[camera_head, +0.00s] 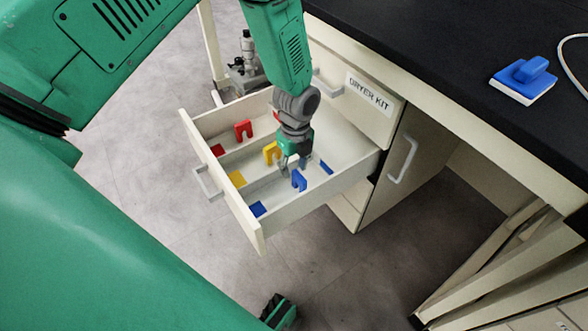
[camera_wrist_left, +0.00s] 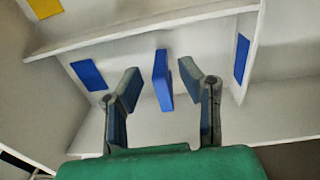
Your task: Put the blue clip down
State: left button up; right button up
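The blue clip (camera_head: 299,181) is upright in the nearest compartment of the open drawer (camera_head: 312,204), between two blue patches on the compartment's ends. It also shows in the left wrist view (camera_wrist_left: 162,80). My left gripper (camera_head: 293,165) reaches down into the drawer at the clip. In the left wrist view its two fingers (camera_wrist_left: 160,88) stand on either side of the clip, with a gap on each side. I cannot tell for sure whether the clip touches the compartment floor. My right gripper is not clearly in view.
A yellow clip (camera_head: 271,152) and a red clip (camera_head: 243,130) stand in the other compartments, with thin dividers between. A blue-and-white block (camera_head: 523,80) lies on the black worktop (camera_head: 440,50).

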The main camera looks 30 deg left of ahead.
pick_arm(q)
notch_tip(320, 180, up, 10)
jog(key=p, duration=0.3)
jog(key=shift+w+f+p, duration=0.15)
jog(key=shift+w+p, duration=0.1)
jog(key=shift+p, duration=0.05)
